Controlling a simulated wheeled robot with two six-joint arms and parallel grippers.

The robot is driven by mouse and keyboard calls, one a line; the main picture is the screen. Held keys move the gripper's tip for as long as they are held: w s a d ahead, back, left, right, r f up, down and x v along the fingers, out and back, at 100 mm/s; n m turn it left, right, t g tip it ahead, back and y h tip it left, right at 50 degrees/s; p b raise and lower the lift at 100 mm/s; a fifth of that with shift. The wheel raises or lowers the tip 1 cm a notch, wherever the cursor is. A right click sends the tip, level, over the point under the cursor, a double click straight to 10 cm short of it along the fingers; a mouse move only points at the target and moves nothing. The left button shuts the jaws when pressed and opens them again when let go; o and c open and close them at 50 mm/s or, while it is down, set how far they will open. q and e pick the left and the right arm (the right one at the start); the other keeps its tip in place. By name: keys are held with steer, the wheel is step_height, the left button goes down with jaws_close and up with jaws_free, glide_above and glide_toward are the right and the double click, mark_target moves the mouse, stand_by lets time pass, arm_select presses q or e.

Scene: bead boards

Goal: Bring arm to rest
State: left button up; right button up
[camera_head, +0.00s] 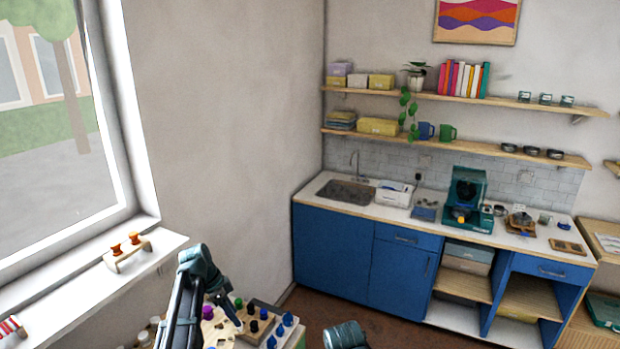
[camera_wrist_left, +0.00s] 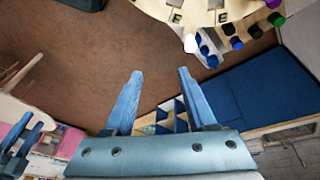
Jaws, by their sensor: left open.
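My left arm comes up from the bottom of the head view and bends over at its top. Its left gripper (camera_head: 229,308) points down over the table with the bead boards. In the left wrist view the two blue fingers of the left gripper (camera_wrist_left: 159,73) are apart, with nothing between them. Brown floor shows past the fingertips. A teal rounded part of my other arm shows at the bottom edge of the head view. Blue finger-like parts show at the lower left of the wrist view; their opening is unclear.
A bead board (camera_head: 262,309) with dark and blue pieces lies close to the left gripper. A window sill (camera_head: 80,270) with a small wooden stand (camera_head: 128,254) is at the left. The blue kitchen counter (camera_head: 330,240) stands farther back. Open floor lies between.

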arm_select(q)
steer(key=s+d+f+n+y+b, duration=0.2)
steer(key=s+d+f+n+b, duration=0.2)
steer(key=s+d+f+b, duration=0.4)
steer(key=s+d+f+n+g+y+b, duration=0.1)
steer(key=s+d+f+n+y+b, duration=0.2)
steer(key=s+d+f+b, duration=0.5)
steer(key=s+d+f+n, duration=0.1)
steer(key=s+d+f, duration=0.2)
steer(key=s, duration=0.5)
steer(key=shift+s+d+f, duration=0.15)
steer(key=shift+s+d, duration=0.05)
steer(key=shift+d, duration=0.7)
steer(key=shift+a, duration=0.1)
